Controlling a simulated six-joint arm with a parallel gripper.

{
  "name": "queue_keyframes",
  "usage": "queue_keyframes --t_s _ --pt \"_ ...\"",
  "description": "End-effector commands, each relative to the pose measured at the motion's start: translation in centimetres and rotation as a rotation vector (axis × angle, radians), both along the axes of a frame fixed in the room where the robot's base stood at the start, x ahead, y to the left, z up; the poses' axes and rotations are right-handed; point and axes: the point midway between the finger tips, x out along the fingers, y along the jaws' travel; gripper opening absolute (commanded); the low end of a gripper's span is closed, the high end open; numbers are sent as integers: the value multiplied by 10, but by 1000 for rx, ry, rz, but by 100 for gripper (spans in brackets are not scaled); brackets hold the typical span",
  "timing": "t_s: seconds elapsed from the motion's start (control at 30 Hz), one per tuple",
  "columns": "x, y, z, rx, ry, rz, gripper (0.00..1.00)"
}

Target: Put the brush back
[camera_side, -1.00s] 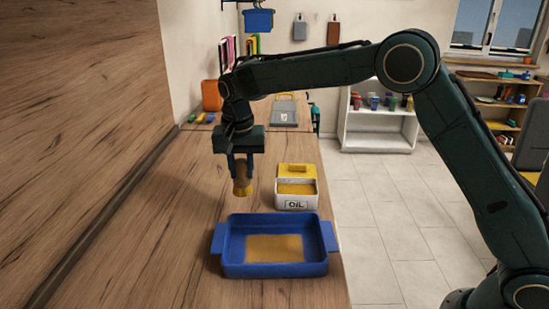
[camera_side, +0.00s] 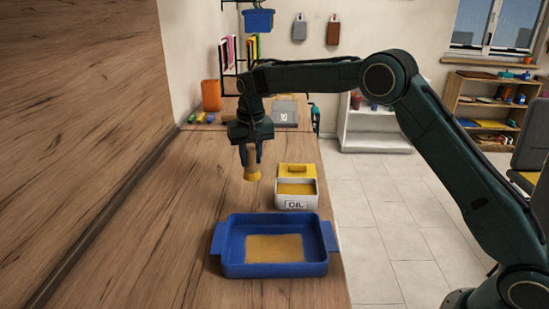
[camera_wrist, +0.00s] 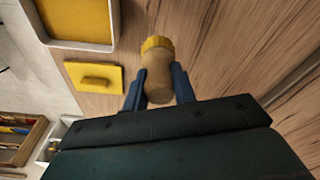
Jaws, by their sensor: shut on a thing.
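My gripper (camera_side: 252,160) is shut on the brush (camera_side: 253,174), which has a tan handle and a yellow bristle end pointing down. It is held above the counter, behind and left of the oil box. In the wrist view the brush (camera_wrist: 158,72) sits between the two blue fingers of my gripper (camera_wrist: 160,88). The white box (camera_side: 296,192) marked OIL holds yellow oil, and its yellow lid (camera_side: 296,170) lies just behind it. The blue tray (camera_side: 230,245) in front has a yellow-brown patch on its floor. The lid also shows in the wrist view (camera_wrist: 94,77).
A grey case (camera_side: 285,112), an orange block (camera_side: 211,95) and small coloured items stand at the counter's far end. The wooden splashback (camera_side: 80,110) bounds the left side. Bare counter (camera_side: 170,215) lies left of the tray.

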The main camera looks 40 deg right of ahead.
Motion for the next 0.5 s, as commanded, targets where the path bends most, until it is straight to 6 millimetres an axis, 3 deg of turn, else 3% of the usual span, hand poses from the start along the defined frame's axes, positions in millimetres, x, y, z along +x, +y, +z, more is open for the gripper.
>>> queue_keyframes --t_s 0.13,0.5 --pt "0 0 -16 0 1 0 4" --pt "0 0 -29 1 1 -1 4"
